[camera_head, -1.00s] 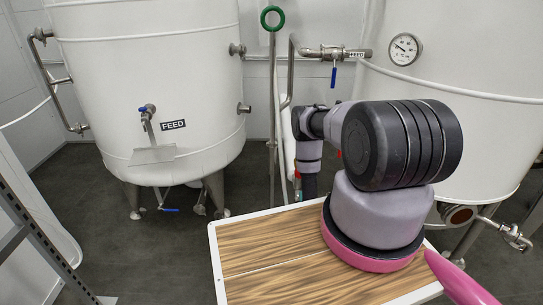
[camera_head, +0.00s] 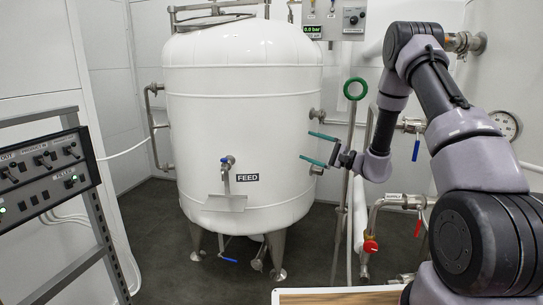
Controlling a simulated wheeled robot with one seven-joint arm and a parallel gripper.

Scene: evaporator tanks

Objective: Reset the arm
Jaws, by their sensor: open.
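My arm rises at the right of the head view and bends down to my gripper (camera_head: 318,148). The gripper's two green fingers are spread apart and point left, with nothing between them. They show in front of the right side of the white FEED tank (camera_head: 243,120); I cannot tell how far they are from its wall.
A control panel (camera_head: 45,175) with switches stands at the left. A green ring handle (camera_head: 355,88) on a pole, a blue-handled valve (camera_head: 416,150) and a red-knobbed valve (camera_head: 371,246) are near the arm. A wooden top (camera_head: 340,297) shows at the bottom.

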